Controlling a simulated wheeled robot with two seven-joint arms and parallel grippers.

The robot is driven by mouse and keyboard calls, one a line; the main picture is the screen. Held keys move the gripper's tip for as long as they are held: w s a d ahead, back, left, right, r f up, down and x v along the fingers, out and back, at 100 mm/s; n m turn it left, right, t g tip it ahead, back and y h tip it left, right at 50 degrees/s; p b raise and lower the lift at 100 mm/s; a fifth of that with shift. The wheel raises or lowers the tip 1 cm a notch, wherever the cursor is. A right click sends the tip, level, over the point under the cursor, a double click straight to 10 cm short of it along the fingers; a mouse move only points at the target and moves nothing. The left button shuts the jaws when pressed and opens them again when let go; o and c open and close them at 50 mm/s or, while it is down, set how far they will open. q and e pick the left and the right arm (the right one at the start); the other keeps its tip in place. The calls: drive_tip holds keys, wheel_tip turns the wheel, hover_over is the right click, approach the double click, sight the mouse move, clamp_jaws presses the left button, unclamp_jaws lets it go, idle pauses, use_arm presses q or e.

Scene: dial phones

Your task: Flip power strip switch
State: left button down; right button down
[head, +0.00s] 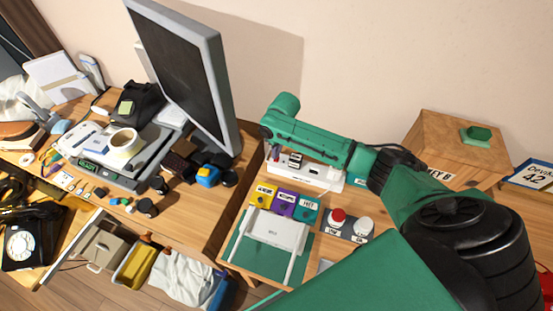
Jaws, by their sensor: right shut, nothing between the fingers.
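A white power strip (327,180) lies against the wall at the back of the small wooden desk. A dark switch-like part (296,160) shows near its left end; its position is too small to tell. My green right arm reaches in from the right, over the strip, and covers part of it. My right gripper (273,151) is at the arm's far end, by the strip's left end. It is shut and empty, its fingers mostly hidden. I cannot tell whether it touches the strip. My left gripper is not in view.
In front of the strip are yellow, purple and teal blocks (284,204), a red button (338,215) and a white button (363,226). A white frame (271,231) stands on a green mat. A large monitor (185,65) stands left; a wooden box (455,146) stands right.

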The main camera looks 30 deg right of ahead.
drive_tip(key=shift+f+b, duration=0.35)
drive_tip(key=shift+f, duration=0.4)
wheel_tip(320, 180, up, 7)
drive_tip(key=p, duration=0.8)
idle(0.5)
